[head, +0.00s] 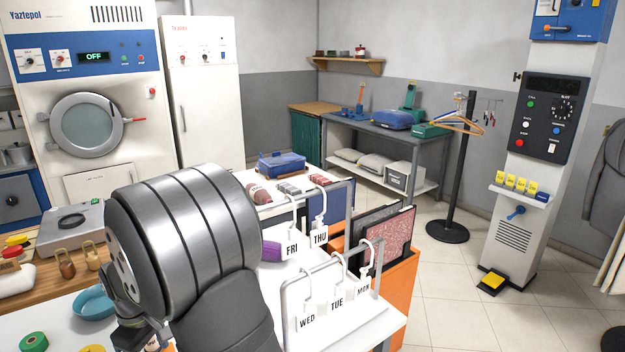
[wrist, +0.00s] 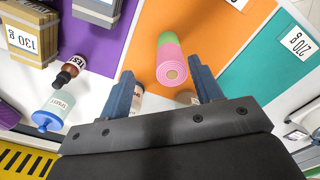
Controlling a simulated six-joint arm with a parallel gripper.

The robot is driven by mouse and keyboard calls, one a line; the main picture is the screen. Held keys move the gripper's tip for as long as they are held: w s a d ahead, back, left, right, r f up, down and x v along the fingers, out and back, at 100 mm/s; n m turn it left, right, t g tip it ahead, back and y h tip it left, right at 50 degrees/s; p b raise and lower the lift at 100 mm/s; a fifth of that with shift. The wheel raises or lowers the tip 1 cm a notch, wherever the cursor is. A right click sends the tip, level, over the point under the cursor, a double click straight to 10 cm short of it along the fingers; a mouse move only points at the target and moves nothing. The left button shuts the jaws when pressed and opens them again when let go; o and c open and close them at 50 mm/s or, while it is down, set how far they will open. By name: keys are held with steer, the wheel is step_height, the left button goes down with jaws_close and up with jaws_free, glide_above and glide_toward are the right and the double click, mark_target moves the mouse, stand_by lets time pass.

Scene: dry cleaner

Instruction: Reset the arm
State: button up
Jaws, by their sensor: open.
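My gripper (wrist: 164,90) is open in the wrist view, with its two dark blue fingers spread apart and nothing held between them. A roll with a pink and a green part (wrist: 171,65) lies on an orange area (wrist: 210,25) beyond and between the fingertips, apart from them as far as I can tell. A small jar is partly hidden behind the left finger. In the head view my arm's dark grey link (head: 180,240) fills the lower left and hides part of the worktop; the fingertips are not clearly seen there.
Hanger rails with day tags stand right of my arm, near an orange bin (head: 398,290). The tiled floor (head: 450,300) farther right is mostly clear.

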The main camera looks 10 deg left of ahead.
steer(key=w+d+r, duration=0.4)
steer(key=d+r, duration=0.2)
steer(key=d, duration=0.2)
steer(key=w+a+f+n, duration=0.1)
steer(key=w+a+f, duration=0.1)
steer(key=a, duration=0.8)
steer(key=w+a+f+n, duration=0.1)
steer(key=w+a+f, duration=0.1)
steer(key=a, duration=0.8)
steer(key=w+a+f+n, duration=0.1)
steer(key=w+a+f, duration=0.1)
steer(key=a, duration=0.8)
steer(key=shift+f, duration=0.45)
